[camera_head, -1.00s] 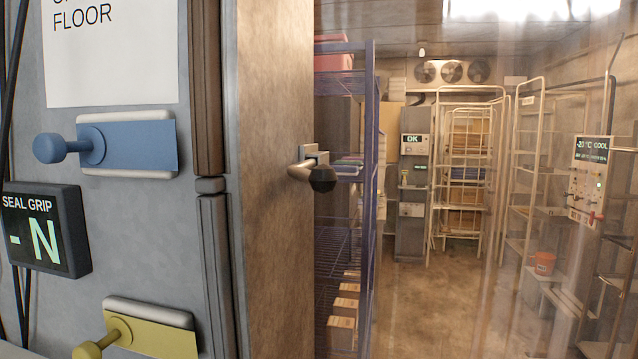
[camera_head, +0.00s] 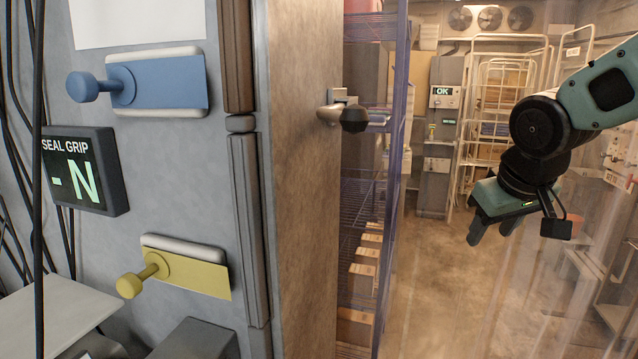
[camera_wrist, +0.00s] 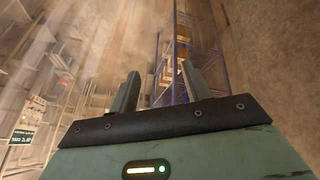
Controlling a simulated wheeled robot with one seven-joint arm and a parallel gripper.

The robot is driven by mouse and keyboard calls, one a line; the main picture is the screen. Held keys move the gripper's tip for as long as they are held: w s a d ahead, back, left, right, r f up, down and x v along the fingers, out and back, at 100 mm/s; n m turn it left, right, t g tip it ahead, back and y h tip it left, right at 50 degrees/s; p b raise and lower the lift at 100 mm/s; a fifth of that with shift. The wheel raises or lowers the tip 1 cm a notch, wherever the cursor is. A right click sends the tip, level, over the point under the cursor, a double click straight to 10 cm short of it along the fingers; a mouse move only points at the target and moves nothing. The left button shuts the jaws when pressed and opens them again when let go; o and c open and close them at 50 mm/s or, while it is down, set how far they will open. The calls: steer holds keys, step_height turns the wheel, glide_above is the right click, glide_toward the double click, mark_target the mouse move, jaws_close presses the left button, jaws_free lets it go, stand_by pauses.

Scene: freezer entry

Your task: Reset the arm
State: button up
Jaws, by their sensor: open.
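My gripper (camera_head: 491,236) hangs at the right of the head view, in front of the freezer room, with its fingers pointing down. It is open and empty. In the wrist view its two fingers (camera_wrist: 157,88) stand apart with nothing between them. My forearm comes in from the right edge of the head view. The gripper is apart from the door edge and its latch handle (camera_head: 343,113), which are to its left.
A blue handle (camera_head: 155,83), a yellow handle (camera_head: 190,273) and a "SEAL GRIP" display (camera_head: 84,170) are on the grey panel at left. A purple shelf rack (camera_head: 362,212) stands behind the door edge. Floor (camera_head: 430,290) shows clear beyond.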

steer(key=s+d+f+m+g, duration=0.2)
steer(key=s+d+f+g, duration=0.15)
steer(key=s+f, duration=0.85)
steer(key=s+a+f+n+g+y+b, duration=0.1)
steer(key=s+a+f+n+g+b, duration=0.1)
steer(key=s+a+n, duration=0.5)
steer(key=s+a+b, duration=0.1)
steer(key=s+a, duration=0.5)
steer(key=a, duration=0.4)
steer(key=shift+a, duration=0.2)
